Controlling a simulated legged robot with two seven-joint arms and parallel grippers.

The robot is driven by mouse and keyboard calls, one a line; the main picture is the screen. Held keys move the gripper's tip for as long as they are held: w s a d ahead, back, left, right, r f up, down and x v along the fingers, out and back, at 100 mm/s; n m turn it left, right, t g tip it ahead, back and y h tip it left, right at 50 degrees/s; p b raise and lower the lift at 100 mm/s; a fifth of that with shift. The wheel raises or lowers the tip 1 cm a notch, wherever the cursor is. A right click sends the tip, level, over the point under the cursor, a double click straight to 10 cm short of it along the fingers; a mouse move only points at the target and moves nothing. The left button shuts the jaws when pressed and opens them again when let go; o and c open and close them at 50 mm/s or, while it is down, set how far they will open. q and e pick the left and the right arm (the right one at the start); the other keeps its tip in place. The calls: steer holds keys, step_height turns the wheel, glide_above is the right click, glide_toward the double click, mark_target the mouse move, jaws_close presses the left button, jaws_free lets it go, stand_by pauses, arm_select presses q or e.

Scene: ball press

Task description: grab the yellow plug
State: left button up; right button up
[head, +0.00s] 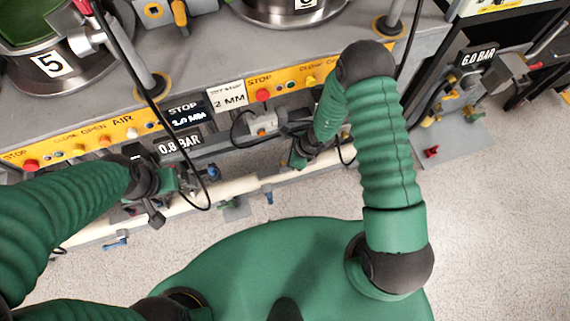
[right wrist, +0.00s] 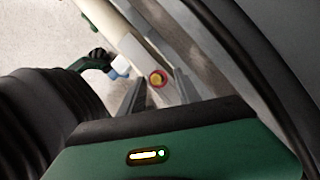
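My right gripper (head: 297,160) reaches down beside the white pipe at the front of the grey machine; its fingers are too small to read in the head view. In the right wrist view its two grey fingers (right wrist: 160,92) stand apart with a gap between them. A small round yellow piece in a red ring (right wrist: 158,78), perhaps the yellow plug, shows between the fingertips; I cannot tell whether they touch it. My left gripper (head: 165,182) is at the pipe's left part, its fingers unclear.
A white pipe (head: 235,186) runs along the machine front; blue-handled valves (head: 268,197) hang below it. A yellow panel (head: 105,138) with coloured buttons is above. A black cable (head: 150,95) hangs near my left gripper. Speckled floor (head: 480,220) is free at right.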

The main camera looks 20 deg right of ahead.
steer(key=shift+a+r, duration=0.15)
steer(key=shift+a, duration=0.35)
jaws_close()
steer(key=shift+d, duration=0.3)
